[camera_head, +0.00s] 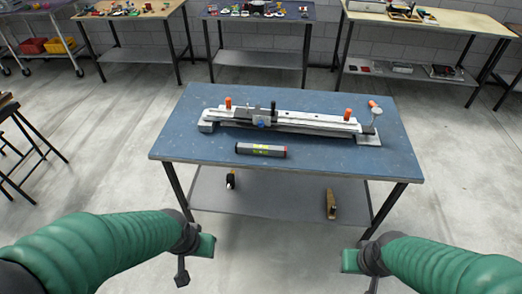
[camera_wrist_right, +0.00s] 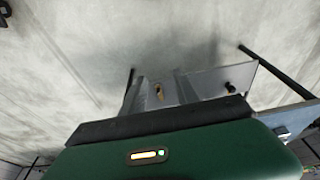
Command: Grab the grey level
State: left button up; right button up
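A short dark grey bar with yellow marking and a red right end (camera_head: 261,150), which looks like the grey level, lies flat near the front middle of the blue table top (camera_head: 190,145). Nothing touches it. My left gripper (camera_head: 193,262) is low in the head view, in front of the table's left front leg and well short of the bar. My right gripper (camera_head: 362,268) is low on the right, in front of the table's right front leg, also well short. Neither appears to hold anything; their fingers are too unclear to tell open from shut.
A long pale rail-like device (camera_head: 290,123) with orange knobs lies behind the bar. An orange piece (camera_head: 373,104) is at the back right. The lower shelf (camera_head: 280,190) holds small items. A stool (camera_head: 25,140) stands left. Workbenches line the wall.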

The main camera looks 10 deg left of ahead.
aim_at(269, 150)
jog(key=i+j+u, duration=0.1)
jog(key=i+u, duration=0.15)
jog(key=i, duration=0.55)
jog(key=i+u, duration=0.3)
jog(key=i, duration=0.5)
